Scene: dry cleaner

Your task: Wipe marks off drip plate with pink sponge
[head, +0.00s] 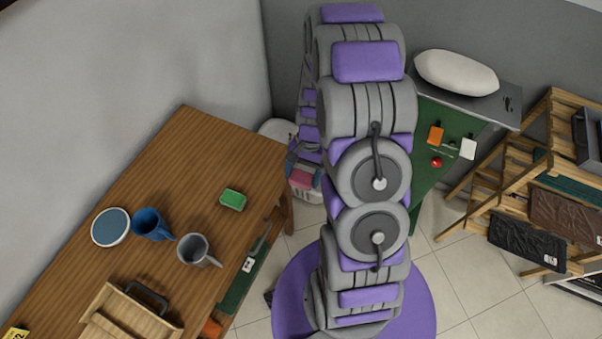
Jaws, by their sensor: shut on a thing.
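My gripper (303,172) hangs at the far end of my folded arm, just beyond the right end of the wooden table. It is shut on the pink sponge (300,180), which shows as a small pink block partly covered by the fingers. A round plate (111,227) with a blue-grey face and pale rim lies at the table's left side; it looks like the drip plate. Marks on it are too small to tell. The sponge is well apart from the plate, to its right. My arm hides part of the view behind it.
A white bin (308,194) stands behind my gripper. Wooden racks (520,160) stand at right. The table's far end is clear.

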